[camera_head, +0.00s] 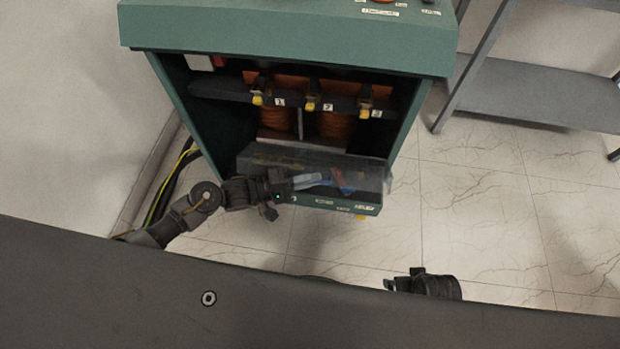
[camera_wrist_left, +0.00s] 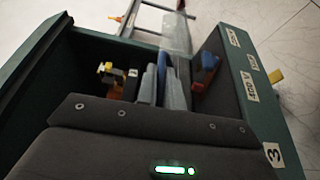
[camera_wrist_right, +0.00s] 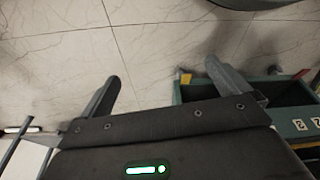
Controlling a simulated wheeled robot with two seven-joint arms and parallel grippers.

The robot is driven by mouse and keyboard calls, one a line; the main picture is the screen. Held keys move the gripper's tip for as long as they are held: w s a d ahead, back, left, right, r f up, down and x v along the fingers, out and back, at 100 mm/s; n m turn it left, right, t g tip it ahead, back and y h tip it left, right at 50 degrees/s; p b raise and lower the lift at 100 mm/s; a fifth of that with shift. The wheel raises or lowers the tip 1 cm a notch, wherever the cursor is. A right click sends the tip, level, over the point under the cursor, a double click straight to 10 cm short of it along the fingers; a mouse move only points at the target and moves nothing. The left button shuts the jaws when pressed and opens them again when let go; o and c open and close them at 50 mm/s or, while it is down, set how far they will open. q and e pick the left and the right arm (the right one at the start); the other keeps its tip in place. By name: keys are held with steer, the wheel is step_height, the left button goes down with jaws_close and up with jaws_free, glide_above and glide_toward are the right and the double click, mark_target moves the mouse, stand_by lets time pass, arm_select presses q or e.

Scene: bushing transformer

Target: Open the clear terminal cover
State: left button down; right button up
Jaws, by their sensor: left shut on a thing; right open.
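The clear terminal cover (camera_head: 374,174) spans the lower front of the green transformer cabinet (camera_head: 290,57), above a green ledge. Its clear panel also shows in the left wrist view (camera_wrist_left: 176,34), rising beyond my fingers. My left gripper (camera_head: 318,180) reaches in from the left, its fingers close together at the cover; the exact contact is hard to see. In the left wrist view my left gripper (camera_wrist_left: 162,85) has a blue strip between its fingers. Red and blue parts (camera_wrist_left: 205,68) lie beside it.
Copper coils (camera_head: 335,124) and numbered yellow terminals sit inside the cabinet above the cover. Cables (camera_head: 172,185) run along the cabinet's left side by the wall. A grey shelf (camera_head: 540,105) stands at the right. The tiled floor (camera_head: 480,220) at the right front is clear.

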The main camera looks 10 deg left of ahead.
arm_select(q)
steer(key=c, duration=1.5)
jaws_free()
steer(key=shift+a, duration=0.1)
steer(key=shift+s+a, duration=0.15)
steer(key=shift+a, duration=0.15)
steer(key=v, duration=1)
steer(key=shift+r+p, duration=0.1)
steer(key=shift+p, duration=0.2)
arm_select(e)
steer(key=shift+f, duration=0.7)
steer(key=shift+s, duration=0.15)
